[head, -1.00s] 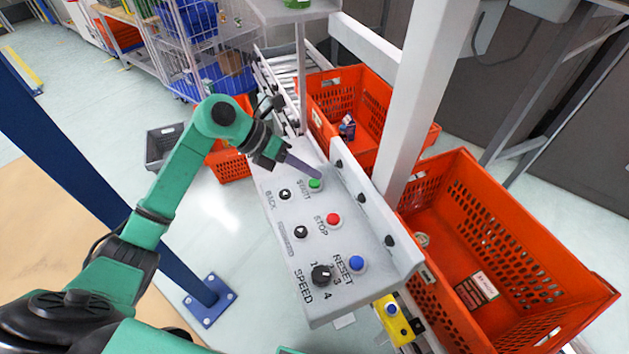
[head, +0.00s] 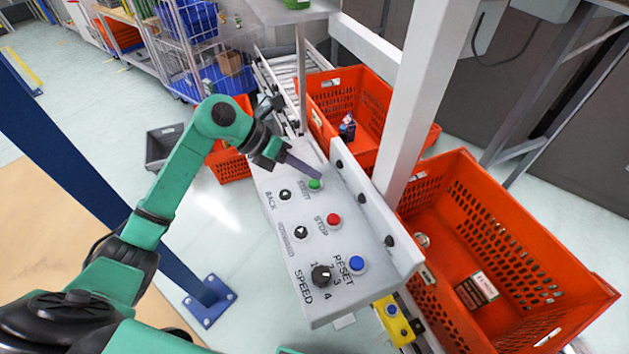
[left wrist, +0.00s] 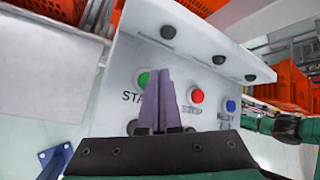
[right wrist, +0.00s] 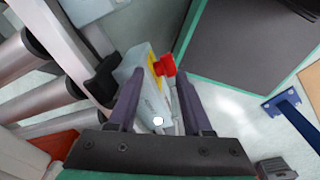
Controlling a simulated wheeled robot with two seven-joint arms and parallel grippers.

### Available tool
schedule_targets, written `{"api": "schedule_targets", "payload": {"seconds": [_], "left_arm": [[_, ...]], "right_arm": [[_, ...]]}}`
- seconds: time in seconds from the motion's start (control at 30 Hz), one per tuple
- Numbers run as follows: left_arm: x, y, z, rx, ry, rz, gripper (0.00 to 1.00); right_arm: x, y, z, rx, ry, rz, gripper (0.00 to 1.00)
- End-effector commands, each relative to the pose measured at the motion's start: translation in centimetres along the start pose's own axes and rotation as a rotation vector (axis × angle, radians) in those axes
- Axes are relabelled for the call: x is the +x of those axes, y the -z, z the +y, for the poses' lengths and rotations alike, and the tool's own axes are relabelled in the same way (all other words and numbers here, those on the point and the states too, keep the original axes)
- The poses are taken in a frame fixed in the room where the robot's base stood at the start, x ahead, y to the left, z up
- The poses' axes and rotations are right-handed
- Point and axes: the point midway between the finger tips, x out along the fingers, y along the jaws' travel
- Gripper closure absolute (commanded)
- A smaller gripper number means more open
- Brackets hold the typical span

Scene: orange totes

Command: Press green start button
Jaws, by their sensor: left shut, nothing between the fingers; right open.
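The green start button (head: 314,184) sits on the grey control panel (head: 283,211), near its far end. My left gripper (head: 317,173) is shut and empty, with its fingertips at or just above the green button; contact cannot be told. In the left wrist view the shut fingers (left wrist: 161,85) partly cover the START label, and the green button (left wrist: 144,78) shows just beside and behind them. My right gripper (right wrist: 157,100) is open, seen only in its own wrist view, with a red knob on a grey and yellow box (right wrist: 150,85) beyond its fingers.
On the panel are the red stop button (head: 333,220), the blue reset button (head: 356,264), the black speed knob (head: 321,276) and black back buttons. Orange totes (head: 520,230) stand to the right. A white post (head: 425,100) rises beside the panel. A blue post (head: 100,175) stands at left.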

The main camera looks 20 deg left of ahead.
Motion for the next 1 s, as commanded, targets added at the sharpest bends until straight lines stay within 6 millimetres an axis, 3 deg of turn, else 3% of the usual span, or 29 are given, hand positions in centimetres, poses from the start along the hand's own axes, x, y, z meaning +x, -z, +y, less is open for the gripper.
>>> {"api": "schedule_targets", "payload": {"seconds": [1.0], "left_arm": [[0.6, 0.5, 0.4, 0.0, 0.0, 0.0, 1.0]], "right_arm": [[1.0, -0.1, -0.3, 0.0, 0.003, 0.0, 0.5]]}}
